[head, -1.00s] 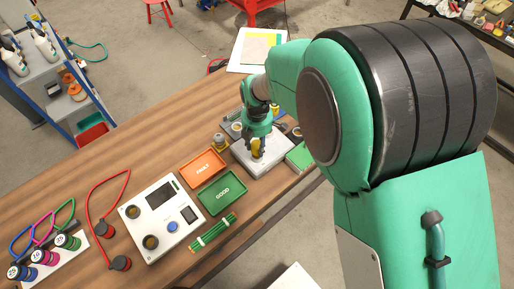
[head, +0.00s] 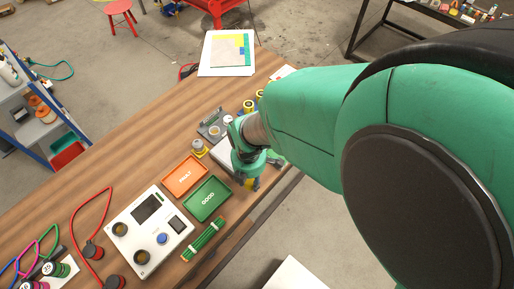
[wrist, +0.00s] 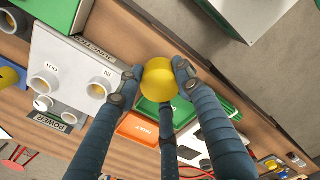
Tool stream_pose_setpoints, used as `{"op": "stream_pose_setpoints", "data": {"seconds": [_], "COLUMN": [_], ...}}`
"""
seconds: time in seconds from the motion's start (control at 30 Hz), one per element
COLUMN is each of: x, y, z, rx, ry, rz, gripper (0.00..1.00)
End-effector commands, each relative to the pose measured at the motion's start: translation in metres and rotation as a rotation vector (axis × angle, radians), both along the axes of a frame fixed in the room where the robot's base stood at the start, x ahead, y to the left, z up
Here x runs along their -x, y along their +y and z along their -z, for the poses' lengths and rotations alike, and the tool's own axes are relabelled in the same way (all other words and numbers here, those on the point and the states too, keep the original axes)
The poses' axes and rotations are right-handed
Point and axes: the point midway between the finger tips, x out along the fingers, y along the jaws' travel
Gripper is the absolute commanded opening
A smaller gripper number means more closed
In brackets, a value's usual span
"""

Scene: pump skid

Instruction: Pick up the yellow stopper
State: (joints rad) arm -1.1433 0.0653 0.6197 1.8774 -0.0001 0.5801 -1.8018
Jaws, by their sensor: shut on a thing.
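The yellow stopper (wrist: 159,80) is held between the fingertips of my gripper (wrist: 157,76) in the wrist view. The fingers are shut on its sides, and its round yellow face shows. In the head view my gripper (head: 250,181) is by the front edge of the bench, with only a small yellow part of the stopper (head: 251,185) showing. The stopper appears apart from the grey box (wrist: 75,75) with pipe stubs marked IN and OUT. In the head view my arm partly hides that box (head: 222,157).
The orange FAULT tray (head: 185,175) and green GOOD tray (head: 208,199) lie left of my gripper. A bundle of green sticks (head: 203,239) and a white instrument panel (head: 149,230) are further along the wooden bench (head: 130,145). Open floor lies beyond its front edge.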

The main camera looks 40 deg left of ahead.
Motion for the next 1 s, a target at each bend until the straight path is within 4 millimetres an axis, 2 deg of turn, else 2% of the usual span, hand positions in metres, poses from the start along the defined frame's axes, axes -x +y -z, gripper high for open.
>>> {"op": "stream_pose_setpoints", "data": {"seconds": [0.33,0.83,1.0], "x": [0.0035,0.0029,-0.0015], "y": [-0.0067,-0.0059,0.0001], "z": [-0.0009,-0.001,-0.0027], "rx": [-0.001,-0.001,-0.001], "ry": [0.0,0.0,0.0], "rz": [0.0,0.0,0.001], "gripper": [0.06,0.06,0.06]}}
